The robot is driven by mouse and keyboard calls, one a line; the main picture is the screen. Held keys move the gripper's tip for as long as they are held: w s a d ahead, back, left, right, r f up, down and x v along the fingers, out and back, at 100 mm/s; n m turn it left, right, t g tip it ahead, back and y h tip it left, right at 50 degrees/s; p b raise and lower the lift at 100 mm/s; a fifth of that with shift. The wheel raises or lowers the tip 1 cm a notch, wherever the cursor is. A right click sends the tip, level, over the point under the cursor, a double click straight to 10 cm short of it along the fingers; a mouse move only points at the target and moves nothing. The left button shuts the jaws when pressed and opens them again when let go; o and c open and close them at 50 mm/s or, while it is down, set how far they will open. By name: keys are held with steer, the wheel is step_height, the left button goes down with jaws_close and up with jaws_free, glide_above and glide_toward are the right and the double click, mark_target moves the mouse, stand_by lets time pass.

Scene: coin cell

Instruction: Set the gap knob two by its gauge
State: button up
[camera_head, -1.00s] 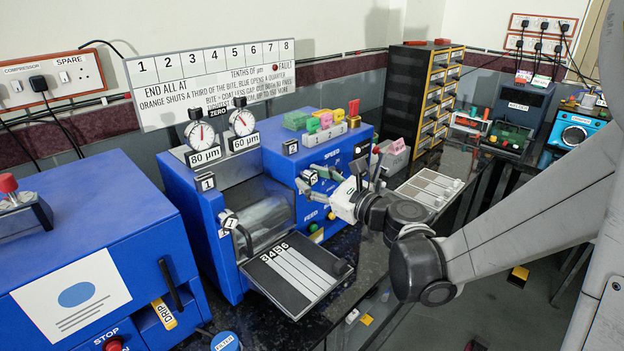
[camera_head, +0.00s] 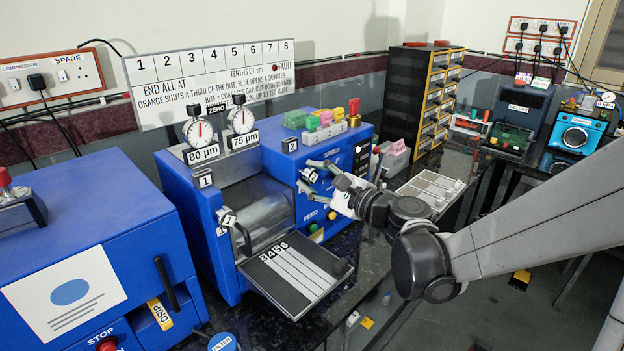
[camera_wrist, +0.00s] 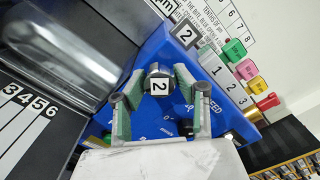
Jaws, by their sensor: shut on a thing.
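The gap knob two (camera_head: 311,175), with a black-and-white "2" tag, is on the front of the blue machine (camera_head: 285,165). In the wrist view the knob (camera_wrist: 159,84) sits between the two grey-green fingers of my gripper (camera_wrist: 158,86), which is shut on it. In the head view my gripper (camera_head: 316,178) reaches the knob from the right. Two round gauges stand on top of the machine: the left gauge (camera_head: 198,131) above an "80 µm" plate, the right gauge (camera_head: 241,120) above a "75 µm" plate. Both red needles look close to upright.
Another knob tagged "1" (camera_head: 229,218) is at the machine's lower left. A dark tray (camera_head: 296,272) with pale strips juts out in front. Coloured blocks (camera_head: 325,122) stand on top of the machine. A white board (camera_head: 215,80) with printed text hangs behind.

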steer(key=shift+n, duration=0.6)
steer(key=o, duration=1.2)
steer(key=shift+c, duration=0.2)
steer(key=v, duration=1.2)
